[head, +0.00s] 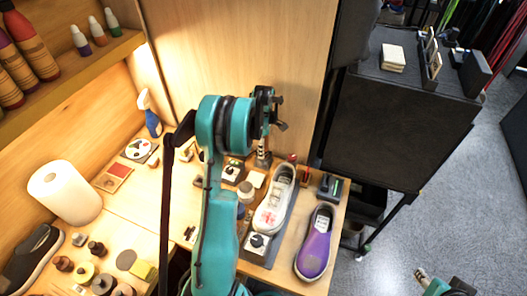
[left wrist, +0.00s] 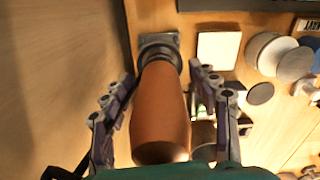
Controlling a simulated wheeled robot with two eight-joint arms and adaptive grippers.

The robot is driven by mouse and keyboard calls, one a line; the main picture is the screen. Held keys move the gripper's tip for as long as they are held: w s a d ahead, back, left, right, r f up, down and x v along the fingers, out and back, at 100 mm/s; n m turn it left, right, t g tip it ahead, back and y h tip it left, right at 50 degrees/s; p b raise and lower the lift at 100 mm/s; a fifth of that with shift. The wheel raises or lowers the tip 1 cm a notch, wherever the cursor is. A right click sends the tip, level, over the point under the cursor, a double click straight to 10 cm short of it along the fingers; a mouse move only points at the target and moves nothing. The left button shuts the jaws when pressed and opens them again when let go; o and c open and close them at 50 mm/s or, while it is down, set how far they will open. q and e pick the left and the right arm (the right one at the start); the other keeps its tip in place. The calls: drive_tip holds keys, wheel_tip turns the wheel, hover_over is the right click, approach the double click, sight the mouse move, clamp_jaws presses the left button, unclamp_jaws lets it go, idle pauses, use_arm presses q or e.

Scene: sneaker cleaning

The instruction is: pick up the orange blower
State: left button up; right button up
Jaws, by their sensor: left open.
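The orange blower (left wrist: 160,120) fills the middle of the left wrist view, with a dark collar and a grey end piece at its far end. My left gripper (left wrist: 161,78) is open, with one finger on each side of the blower. Small gaps show between the fingers and its body, and it does not look gripped. In the head view my left arm rises over the table and hides most of the area around the left gripper (head: 268,108); I cannot make out the blower clearly there. Part of my right arm shows at the bottom right, its jaws unclear.
In the head view, a white sneaker (head: 274,203) and a purple shoe (head: 315,243) stand right of my left arm. A paper towel roll (head: 64,192), a blue spray bottle (head: 150,116) and several jars stand left. A wooden wall panel (head: 240,60) rises behind.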

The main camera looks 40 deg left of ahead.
use_arm(q)
drive_tip(key=shift+f, duration=0.5)
drive_tip(key=shift+r, duration=0.1)
clamp_jaws()
